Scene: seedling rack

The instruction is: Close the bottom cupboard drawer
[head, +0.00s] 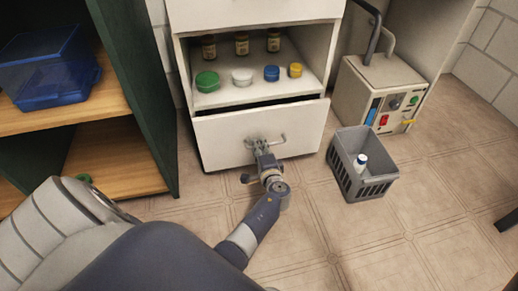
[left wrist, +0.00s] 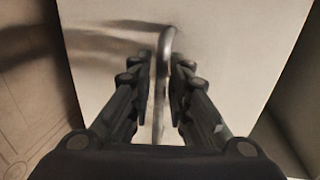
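The bottom cupboard drawer (head: 308,128) is white and stands slightly open, with a dark gap above its front. Its grey bar handle (head: 283,138) is at the front's middle. My left gripper (head: 254,142) is at the left part of the handle. In the left wrist view the handle (left wrist: 165,60) runs between the two fingers of my left gripper (left wrist: 162,75). The fingers are close on both sides of the bar; whether they press on it is hard to see. The drawer front (left wrist: 230,40) fills most of that view. My right gripper is not in view.
Above the drawer is an open shelf (head: 250,97) with coloured lids and brown bottles. A grey basket (head: 345,180) with a white bottle stands on the floor to the right, near a beige machine (head: 350,90). A green-sided wooden shelf (head: 120,178) stands left.

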